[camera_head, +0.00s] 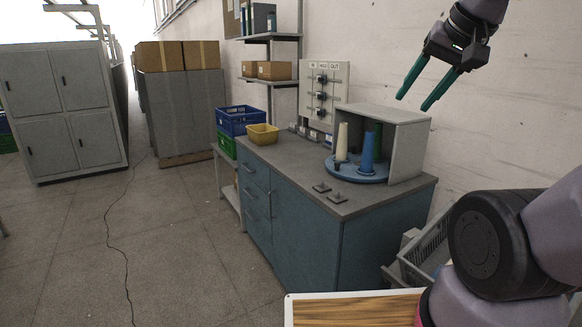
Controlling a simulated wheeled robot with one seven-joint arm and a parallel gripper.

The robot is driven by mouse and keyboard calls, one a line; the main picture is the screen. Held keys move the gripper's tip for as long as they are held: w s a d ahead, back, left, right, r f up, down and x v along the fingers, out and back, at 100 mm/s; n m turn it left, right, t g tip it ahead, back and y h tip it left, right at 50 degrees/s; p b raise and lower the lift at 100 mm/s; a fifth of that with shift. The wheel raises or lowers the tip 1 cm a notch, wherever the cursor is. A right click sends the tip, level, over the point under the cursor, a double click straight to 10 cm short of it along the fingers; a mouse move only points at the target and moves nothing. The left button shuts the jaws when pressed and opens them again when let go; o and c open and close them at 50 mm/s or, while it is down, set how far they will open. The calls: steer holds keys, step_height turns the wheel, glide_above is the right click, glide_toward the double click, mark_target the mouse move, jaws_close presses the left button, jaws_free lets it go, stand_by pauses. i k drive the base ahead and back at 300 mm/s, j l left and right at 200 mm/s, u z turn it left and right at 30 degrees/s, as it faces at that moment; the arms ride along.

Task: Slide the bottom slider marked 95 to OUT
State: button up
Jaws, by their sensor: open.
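A pale slider panel (339,92) stands upright against the wall at the back of the workbench. Its top carries labels that look like IN, a middle one and OUT. Several dark sliders sit on it one above another; the bottom slider (320,112) is near the middle or left of its track. The number 95 is too small to read. My gripper (412,101) is in the upper right, fingers pointing down and left, open and empty. In the picture it is to the right of the panel and apart from it.
The workbench (290,180) has a grey box-like housing (408,150) over a blue turntable (350,172) with cones, right of the panel. A yellow bin (263,134) stands left. Small dark fittings (338,197) lie at the front. The floor left is open.

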mark_target(319, 112)
steer(key=i+j, duration=0.35)
steer(key=j, duration=0.15)
steer(key=i+j+z, duration=0.1)
steer(key=i+j, duration=0.6)
steer(key=j, duration=0.25)
steer(key=i+j+z, duration=0.1)
steer(key=i+j, duration=0.2)
steer(key=j, duration=0.2)
steer(key=i+j, duration=0.35)
steer(key=j, duration=0.2)
steer(key=i+j+z, duration=0.1)
steer(key=i+j, duration=0.2)
steer(key=j, duration=0.2)
steer(key=i+j, duration=0.3)
steer(key=j, duration=0.25)
steer(key=i+j+z, duration=0.1)
steer(key=i+j, duration=0.2)
steer(key=j, duration=0.25)
